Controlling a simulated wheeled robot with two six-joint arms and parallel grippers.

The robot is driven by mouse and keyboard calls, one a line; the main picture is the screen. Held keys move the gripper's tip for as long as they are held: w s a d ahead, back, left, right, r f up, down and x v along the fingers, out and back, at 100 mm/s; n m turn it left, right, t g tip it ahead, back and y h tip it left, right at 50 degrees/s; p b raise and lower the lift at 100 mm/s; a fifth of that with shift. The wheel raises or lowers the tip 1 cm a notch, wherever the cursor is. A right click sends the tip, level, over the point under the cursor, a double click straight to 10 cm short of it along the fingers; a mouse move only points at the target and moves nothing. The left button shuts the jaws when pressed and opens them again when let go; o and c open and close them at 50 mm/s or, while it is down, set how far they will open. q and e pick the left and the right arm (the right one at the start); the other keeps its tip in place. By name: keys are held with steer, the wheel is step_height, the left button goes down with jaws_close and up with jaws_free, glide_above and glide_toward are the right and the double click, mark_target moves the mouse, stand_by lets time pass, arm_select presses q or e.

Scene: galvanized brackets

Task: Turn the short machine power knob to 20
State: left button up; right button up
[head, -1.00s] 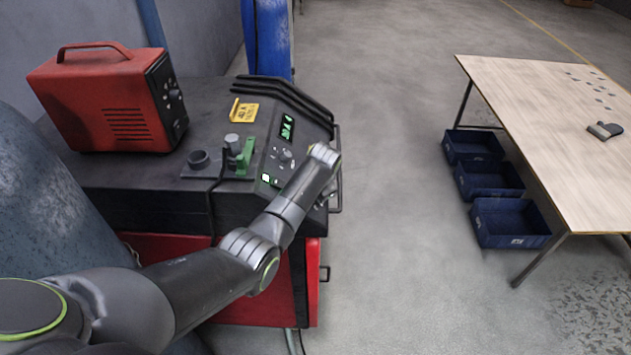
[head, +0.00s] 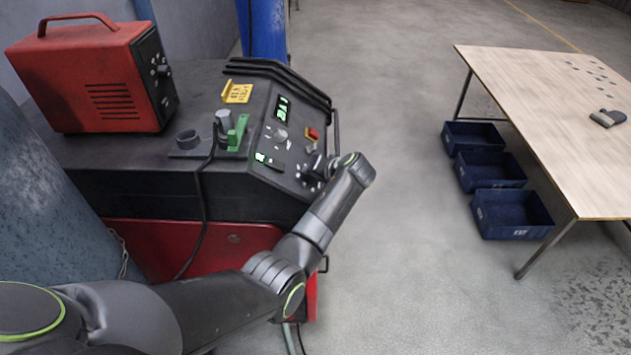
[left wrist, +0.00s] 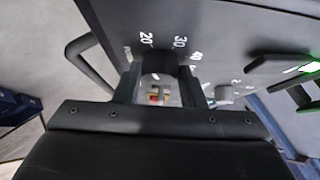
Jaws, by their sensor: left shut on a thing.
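The machine (head: 110,185) is a black-topped welding cabinet with a red lower front and a sloped control panel (head: 262,140). My left gripper (head: 314,172) is at the panel's lower right corner. In the left wrist view its two fingers (left wrist: 160,78) stand on either side of a dark power knob (left wrist: 163,62) and are shut on it. Printed numbers 20 (left wrist: 146,39), 30 (left wrist: 180,42) and 40 sit around the knob. The knob's pointer is hidden, so I cannot tell its setting. My right gripper is not in view.
A lit green display (head: 282,108), a grey knob (head: 280,133) and a red-yellow switch (head: 312,133) are on the panel. A red box unit (head: 95,80) stands on top. A handle bar (left wrist: 88,65) runs beside the panel. A table (head: 540,110) and blue bins (head: 510,215) are at right.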

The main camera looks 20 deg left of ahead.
arm_select(q)
steer(key=shift+f+n+y+b, duration=0.1)
steer(key=shift+n+y+b, duration=0.25)
steer(key=shift+b, duration=0.2)
steer(key=o, duration=1)
steer(key=b+v, duration=0.1)
steer(key=v, duration=0.6)
steer(key=shift+d+b, duration=0.25)
steer(key=shift+b, duration=0.15)
